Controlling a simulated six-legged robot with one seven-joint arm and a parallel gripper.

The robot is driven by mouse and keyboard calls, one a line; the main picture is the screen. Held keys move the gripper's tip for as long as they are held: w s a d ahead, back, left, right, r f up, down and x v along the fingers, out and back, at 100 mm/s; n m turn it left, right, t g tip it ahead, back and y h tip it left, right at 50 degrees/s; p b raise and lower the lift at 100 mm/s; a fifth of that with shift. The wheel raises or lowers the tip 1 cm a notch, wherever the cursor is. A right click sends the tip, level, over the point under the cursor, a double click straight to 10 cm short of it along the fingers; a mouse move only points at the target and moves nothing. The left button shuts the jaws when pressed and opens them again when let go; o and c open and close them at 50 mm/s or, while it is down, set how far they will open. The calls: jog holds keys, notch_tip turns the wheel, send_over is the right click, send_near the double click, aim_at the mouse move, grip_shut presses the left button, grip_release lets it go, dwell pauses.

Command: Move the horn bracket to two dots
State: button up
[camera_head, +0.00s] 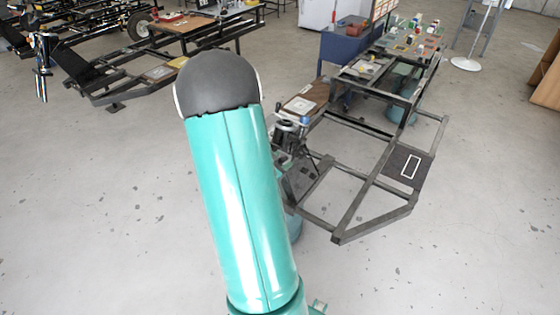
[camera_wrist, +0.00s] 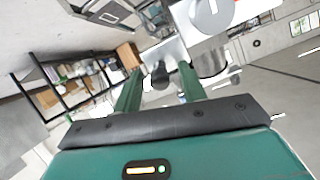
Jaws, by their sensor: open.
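My gripper (camera_wrist: 161,68) is open in the wrist view, its two green fingers apart. A dark rounded knob (camera_wrist: 160,76) shows between the fingertips, in front of a pale grey plate; I cannot tell whether it is near them or touches them. A large light disc (camera_wrist: 210,14) is just above the right finger. I cannot tell for sure which part is the horn bracket, and I cannot make out the two dots. In the head view my teal arm covers the middle, and I cannot make out my gripper there.
A dark chassis frame (camera_head: 352,208) stands at right, with a white-outlined plate (camera_head: 411,167). Beside my arm are dark and silver upright parts (camera_head: 288,128) with a blue top. A brown board with a white square (camera_head: 299,104) lies behind. Floor in front is clear.

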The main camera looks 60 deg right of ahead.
grip_shut()
jog(key=shift+w+a+f, duration=0.1)
jog(key=shift+a+f, duration=0.2)
jog(key=shift+f, duration=0.4)
jog(key=shift+w+a+f, duration=0.1)
jog(key=shift+a+f, duration=0.2)
jog(key=shift+f, duration=0.4)
grip_release()
jog(key=shift+s, duration=0.1)
jog(key=shift+a, duration=0.1)
jog(key=v, duration=1.3)
jog(key=shift+a+r, duration=0.15)
jog(key=shift+a, duration=0.15)
